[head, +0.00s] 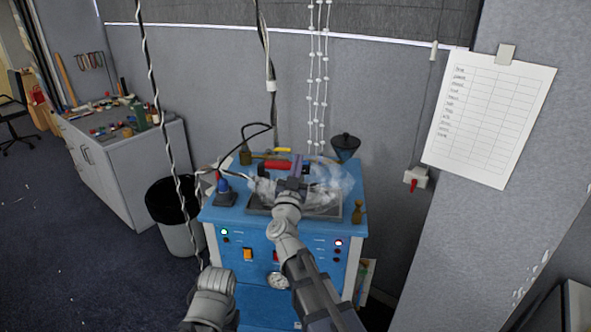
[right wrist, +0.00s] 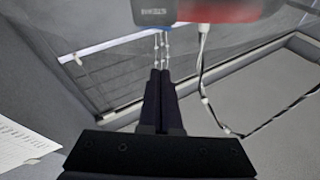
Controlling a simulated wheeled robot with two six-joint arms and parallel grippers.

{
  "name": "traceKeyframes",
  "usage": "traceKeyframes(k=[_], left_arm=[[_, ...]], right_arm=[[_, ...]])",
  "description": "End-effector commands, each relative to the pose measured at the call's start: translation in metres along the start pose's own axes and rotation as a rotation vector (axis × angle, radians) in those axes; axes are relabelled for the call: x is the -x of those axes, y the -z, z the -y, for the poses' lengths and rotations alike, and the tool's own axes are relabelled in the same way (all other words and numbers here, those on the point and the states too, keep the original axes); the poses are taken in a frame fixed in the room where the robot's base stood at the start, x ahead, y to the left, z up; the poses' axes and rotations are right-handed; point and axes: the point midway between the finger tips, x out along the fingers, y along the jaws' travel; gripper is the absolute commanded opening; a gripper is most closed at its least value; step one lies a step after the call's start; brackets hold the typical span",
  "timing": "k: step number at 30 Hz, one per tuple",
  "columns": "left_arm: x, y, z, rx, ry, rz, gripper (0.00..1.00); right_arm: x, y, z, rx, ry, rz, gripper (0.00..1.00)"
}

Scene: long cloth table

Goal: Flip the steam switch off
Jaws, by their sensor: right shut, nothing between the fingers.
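A blue machine (head: 225,213) stands against the grey wall with steam over its grey top tray (head: 258,211). Its front panel carries an orange switch (head: 247,254), a red switch (head: 275,257) partly behind my right arm, a gauge and small lights. I cannot read which switch is for steam. My right gripper (head: 291,184) is above the tray, in the steam; its fingers (right wrist: 161,95) are shut and empty in the right wrist view. A dark block with a small label (right wrist: 155,12) and a red part (right wrist: 215,10) are beyond the fingertips.
Cords hang in front. A red-levered box (head: 414,180) is on the wall. A bin (head: 170,202) stands left.

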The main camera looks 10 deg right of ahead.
Motion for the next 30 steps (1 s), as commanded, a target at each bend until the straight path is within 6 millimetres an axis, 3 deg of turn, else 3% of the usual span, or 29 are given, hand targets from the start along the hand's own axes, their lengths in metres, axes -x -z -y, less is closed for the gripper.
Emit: traceKeyframes(k=[1,7,9,15,30], left_arm=[[0.007,0.000,0.001,0.000,0.000,0.000,0.50],[0.018,-0.001,0.002,0.000,0.000,0.000,0.50],[-0.001,0.000,0.000,0.000,0.000,0.000,0.50],[-0.021,0.001,-0.002,0.000,0.000,0.000,0.50],[-0.027,0.002,-0.003,0.000,0.000,0.000,0.50]], right_arm=[[-0.015,0.002,0.001,0.001,-0.002,0.000,0.00],[-0.052,0.002,0.001,0.002,-0.002,0.000,0.00],[-0.041,-0.015,-0.001,0.000,0.000,0.000,0.00],[-0.034,-0.034,-0.001,0.000,0.000,0.000,0.00],[-0.031,-0.040,0.000,0.009,0.003,0.000,0.00]])
